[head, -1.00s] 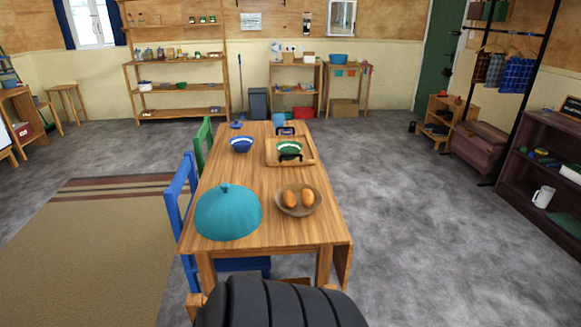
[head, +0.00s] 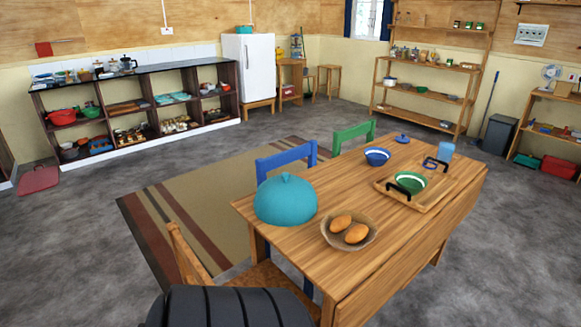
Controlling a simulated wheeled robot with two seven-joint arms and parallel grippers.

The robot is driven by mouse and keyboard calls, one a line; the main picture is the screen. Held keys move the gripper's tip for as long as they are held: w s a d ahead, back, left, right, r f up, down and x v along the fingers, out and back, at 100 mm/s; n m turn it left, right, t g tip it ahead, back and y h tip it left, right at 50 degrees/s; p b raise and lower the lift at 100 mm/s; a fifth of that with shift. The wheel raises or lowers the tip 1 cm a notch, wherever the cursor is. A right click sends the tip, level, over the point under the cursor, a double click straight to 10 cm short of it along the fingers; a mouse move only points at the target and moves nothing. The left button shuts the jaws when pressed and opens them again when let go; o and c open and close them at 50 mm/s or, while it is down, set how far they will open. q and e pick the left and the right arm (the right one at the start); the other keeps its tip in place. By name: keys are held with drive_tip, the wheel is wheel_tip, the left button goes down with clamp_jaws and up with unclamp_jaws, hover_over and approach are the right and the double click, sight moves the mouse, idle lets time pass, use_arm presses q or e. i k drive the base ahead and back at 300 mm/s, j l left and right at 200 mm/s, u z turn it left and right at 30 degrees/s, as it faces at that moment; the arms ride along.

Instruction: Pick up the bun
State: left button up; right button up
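Two brown buns (head: 348,227) lie side by side in a shallow bowl (head: 333,241) near the front edge of the wooden table (head: 392,245). The bowl stands to the right of a teal dome-shaped cover (head: 285,200). What is under the cover is hidden. Neither of my grippers shows in the head view.
A wooden tray (head: 440,193) with a green bowl, a blue bowl (head: 377,156) and a blue cup (head: 445,151) stand farther back on the table. Blue (head: 287,157), green (head: 354,134) and wooden (head: 187,252) chairs stand around it.

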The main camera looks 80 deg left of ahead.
sight(340, 223)
drive_tip(key=i+j+u, duration=0.1)
drive_tip(key=u, duration=0.3)
drive_tip(key=i+u, duration=0.45)
drive_tip(key=i+l+u, duration=0.1)
drive_tip(key=u, duration=0.3)
drive_tip(key=i+l+u, duration=0.15)
drive_tip(key=u, duration=0.3)
drive_tip(key=i+l+u, duration=0.2)
drive_tip(key=u, duration=0.2)
drive_tip(key=i+l+u, duration=0.2)
drive_tip(key=u, duration=0.25)
drive_tip(key=l, duration=0.05)
